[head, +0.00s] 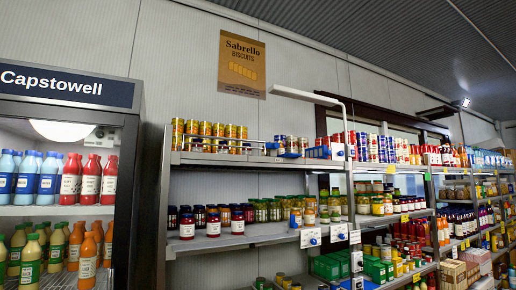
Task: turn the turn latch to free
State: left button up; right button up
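I cannot make out a turn latch for certain in the head view. Small white plates with dark marks, one at the left (310,237) and one to its right (338,232), sit on the front edge of the middle shelf. They are too small to tell whether either carries a latch. Neither of my grippers is in view.
A drinks cooler (66,87) marked Capstowell, full of bottles, stands at the left. Metal shelving (240,160) with jars and cans runs from the middle to the far right. A Sabrello biscuits poster (241,64) hangs on the wall above.

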aim_at(276, 145)
jog(key=i+l+u, duration=0.25)
jog(key=u, duration=0.15)
jog(key=i+l+u, duration=0.2)
jog(key=l+u, duration=0.2)
jog(key=i+l+u, duration=0.1)
jog(key=l+u, duration=0.3)
